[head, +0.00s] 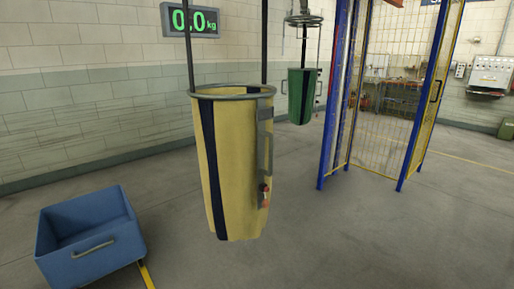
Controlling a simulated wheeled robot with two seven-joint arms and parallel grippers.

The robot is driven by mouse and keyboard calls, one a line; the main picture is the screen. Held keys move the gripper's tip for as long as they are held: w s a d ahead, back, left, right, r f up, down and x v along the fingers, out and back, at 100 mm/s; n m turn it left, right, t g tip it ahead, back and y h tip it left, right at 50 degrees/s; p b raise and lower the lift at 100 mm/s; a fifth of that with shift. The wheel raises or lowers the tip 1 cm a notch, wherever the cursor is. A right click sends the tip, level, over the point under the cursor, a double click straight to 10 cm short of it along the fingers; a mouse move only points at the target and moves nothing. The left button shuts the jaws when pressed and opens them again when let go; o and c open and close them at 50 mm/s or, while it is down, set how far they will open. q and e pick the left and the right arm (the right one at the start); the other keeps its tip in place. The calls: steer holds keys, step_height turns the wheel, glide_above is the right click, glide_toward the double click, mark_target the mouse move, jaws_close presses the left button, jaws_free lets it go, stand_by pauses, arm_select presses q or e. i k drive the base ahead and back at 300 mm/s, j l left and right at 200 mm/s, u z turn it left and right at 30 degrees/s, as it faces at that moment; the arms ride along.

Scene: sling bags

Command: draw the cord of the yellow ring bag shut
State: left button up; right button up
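The yellow ring bag (238,165) hangs upright in the middle of the head view. It has dark vertical stripes, and dark straps run up from its grey metal ring (232,91) out of the top of the picture. Its mouth at the ring looks wide. A grey strip runs down its right side, with a small red and dark piece (264,196) low on it, perhaps a cord fitting. I cannot make out the cord itself. Neither of my grippers shows in this view.
A blue bin (90,240) stands on the floor at lower left. A green bag (300,96) hangs farther back. A blue-framed mesh cage (386,120) stands at right. A scale display (190,20) on the wall reads 0.0 kg. The floor right of the bag is clear.

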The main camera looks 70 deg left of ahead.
mark_target(265, 203)
steer(key=u, duration=2.35)
